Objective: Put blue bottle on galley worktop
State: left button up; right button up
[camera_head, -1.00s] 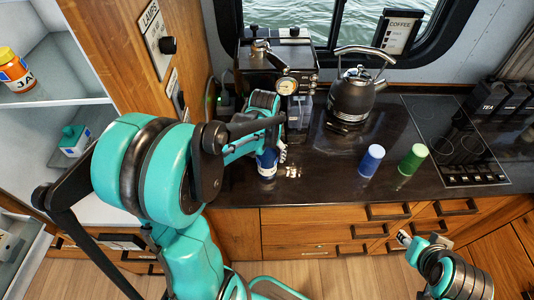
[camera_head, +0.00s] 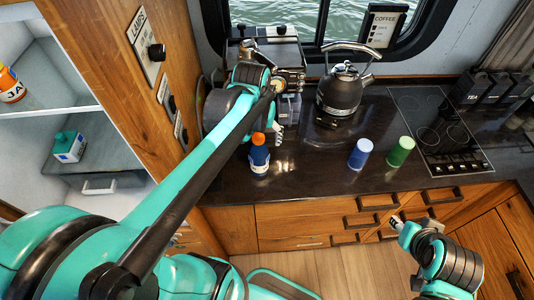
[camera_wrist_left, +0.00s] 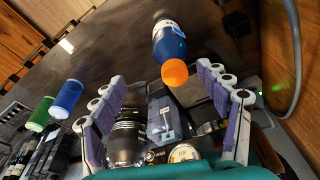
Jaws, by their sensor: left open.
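The blue bottle (camera_head: 259,158), with an orange cap and a white label band, stands upright on the dark galley worktop (camera_head: 312,178) near its front edge. My left gripper (camera_head: 278,133) is open behind the bottle, its fingers partly hidden by my arm. In the left wrist view the bottle (camera_wrist_left: 169,45) lies beyond the spread fingertips (camera_wrist_left: 160,90), apart from them, with nothing held between them. My right gripper (camera_head: 398,222) is low at the right, in front of the drawers; its jaw opening is too small to read.
A kettle (camera_head: 340,95) and a coffee machine (camera_head: 270,60) stand behind. A hob (camera_head: 440,130) is at the right. The worktop between bottle and blue cup is clear.

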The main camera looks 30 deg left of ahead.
pick_arm(q)
jog(key=s+d+m+t, duration=0.2)
jog(key=s+d+t, duration=0.2)
jog(key=s+d, duration=0.4)
jog(key=shift+f+m+t+h, duration=0.3)
jog(key=shift+f+t, duration=0.05)
jog(key=shift+t, duration=0.05)
